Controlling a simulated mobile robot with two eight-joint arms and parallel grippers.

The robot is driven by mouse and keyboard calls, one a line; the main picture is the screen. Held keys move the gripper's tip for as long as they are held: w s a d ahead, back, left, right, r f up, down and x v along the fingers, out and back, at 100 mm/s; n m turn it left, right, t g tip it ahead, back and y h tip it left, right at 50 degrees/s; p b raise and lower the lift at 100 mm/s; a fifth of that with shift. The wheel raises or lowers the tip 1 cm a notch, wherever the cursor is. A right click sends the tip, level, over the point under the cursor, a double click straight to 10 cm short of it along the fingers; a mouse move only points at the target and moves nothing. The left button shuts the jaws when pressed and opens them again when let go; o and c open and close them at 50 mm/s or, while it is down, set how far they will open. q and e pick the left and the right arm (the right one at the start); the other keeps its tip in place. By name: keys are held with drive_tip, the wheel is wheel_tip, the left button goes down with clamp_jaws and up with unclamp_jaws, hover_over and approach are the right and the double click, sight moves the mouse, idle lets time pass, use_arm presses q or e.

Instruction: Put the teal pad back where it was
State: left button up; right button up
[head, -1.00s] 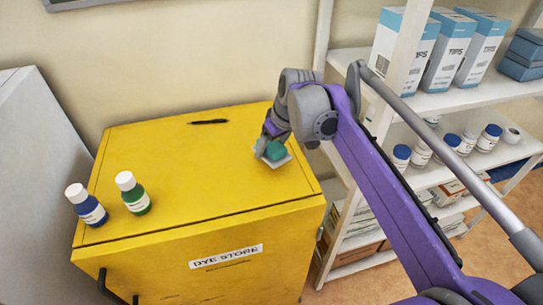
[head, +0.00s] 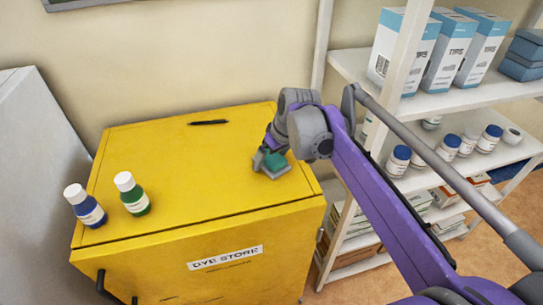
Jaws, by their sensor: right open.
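My right gripper (head: 266,158) is open, pointing down right at the pad, with a finger on the pad's left side. The gripper hides part of the pad, and I cannot tell whether the fingers touch it. My left gripper is out of view.
A blue bottle (head: 86,207) and a green bottle (head: 132,194) stand on the left of the yellow cabinet (head: 200,180). A black pen (head: 208,122) lies at the back. Shelves (head: 450,97) with boxes and jars stand to the right. The cabinet's middle is clear.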

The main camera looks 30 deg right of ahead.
drive_tip(key=shift+s+r, duration=0.1)
drive_tip(key=shift+r, duration=0.35)
drive_tip(key=p+v, duration=0.1)
drive_tip(key=v, duration=1)
drive_tip(key=shift+r, duration=0.2)
